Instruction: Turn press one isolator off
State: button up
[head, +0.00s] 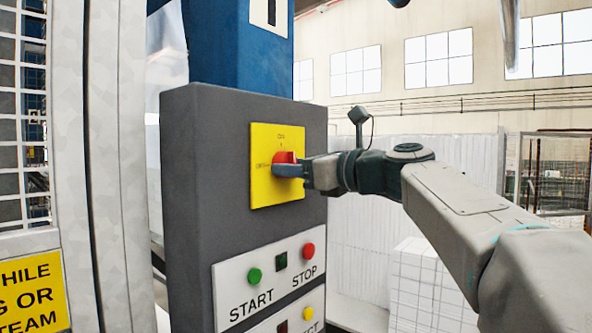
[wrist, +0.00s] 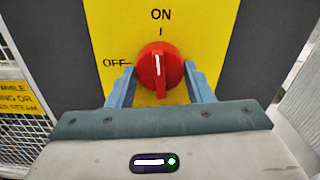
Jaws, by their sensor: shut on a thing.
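The isolator is a red rotary knob (head: 283,157) on a yellow plate (head: 262,197) fixed to the dark grey control column. In the wrist view the knob (wrist: 151,56) has a white pointer line that stands nearly upright, toward the ON mark at the top. The OFF mark (wrist: 115,62) is to its left on the yellow plate (wrist: 112,25). My gripper (head: 290,170) reaches in from the right and is shut on the knob. Its two blue-grey fingers (wrist: 160,86) lie on either side of the knob's handle.
Below the plate, a white panel has a green START button (head: 254,275) and a red STOP button (head: 308,251). A lower panel has a yellow button (head: 308,313). A mesh guard (head: 22,130) with a yellow warning sign (head: 32,292) stands at left. White blocks (head: 425,285) stand behind my arm.

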jog(key=shift+w+n+b, duration=0.1)
jog(key=shift+n+b, duration=3.5)
jog(key=shift+n, duration=4.6)
jog(key=shift+r, duration=0.1)
jog(key=o, duration=1)
jog(key=shift+d, duration=0.1)
jog(key=b+v, duration=0.2)
jog(key=v, duration=1.1)
jog(key=shift+s+d, duration=0.25)
jog(key=shift+s, duration=0.05)
